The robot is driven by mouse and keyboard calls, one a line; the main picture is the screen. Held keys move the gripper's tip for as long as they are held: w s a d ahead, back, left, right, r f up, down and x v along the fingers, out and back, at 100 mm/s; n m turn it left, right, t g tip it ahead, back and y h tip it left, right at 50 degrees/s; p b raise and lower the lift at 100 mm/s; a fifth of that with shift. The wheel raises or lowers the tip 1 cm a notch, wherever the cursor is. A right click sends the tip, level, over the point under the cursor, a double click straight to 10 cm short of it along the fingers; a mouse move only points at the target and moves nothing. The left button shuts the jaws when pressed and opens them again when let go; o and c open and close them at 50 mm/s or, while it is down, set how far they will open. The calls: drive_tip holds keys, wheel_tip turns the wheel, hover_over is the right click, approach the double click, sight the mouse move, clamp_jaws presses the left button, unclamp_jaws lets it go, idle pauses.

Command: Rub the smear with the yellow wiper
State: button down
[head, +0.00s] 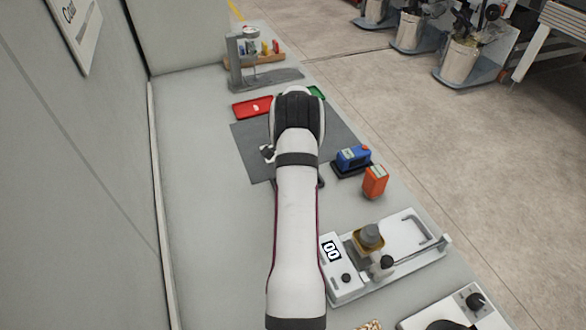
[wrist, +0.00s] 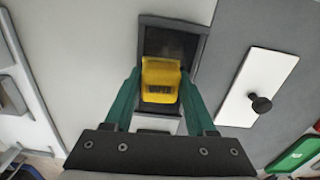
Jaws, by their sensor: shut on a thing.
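The yellow wiper (wrist: 160,80), with dark lettering on its face, is between the green fingers of my gripper (wrist: 161,76) in the wrist view. My gripper is shut on it. Behind the wiper is a dark rectangular holder with a raised frame (wrist: 201,50); I cannot tell whether the wiper touches it. In the head view my arm hides the gripper and the wiper. I see no clear smear in either view.
A white plate with a black knob (wrist: 262,82) lies on the grey mat (head: 250,146). A red tray (head: 252,108), a green tray (head: 317,92), a blue box (head: 353,157) and an orange box (head: 375,182) are nearby. A white machine (head: 347,291) stands nearer. The bench's left side is clear.

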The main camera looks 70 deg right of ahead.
drive_tip(key=shift+s+a, duration=0.35)
drive_tip(key=shift+w+d, duration=1.35)
drive_tip(key=shift+d, duration=0.05)
drive_tip(key=shift+s+d, duration=0.4)
drive_tip(key=shift+s, duration=0.25)
drive_tip(key=shift+s+a, duration=1.3)
drive_tip(key=shift+a, duration=0.05)
drive_tip(key=shift+w+d, duration=1.3)
drive_tip(key=shift+w+d+r, duration=0.15)
wheel_tip(320, 180, up, 8)
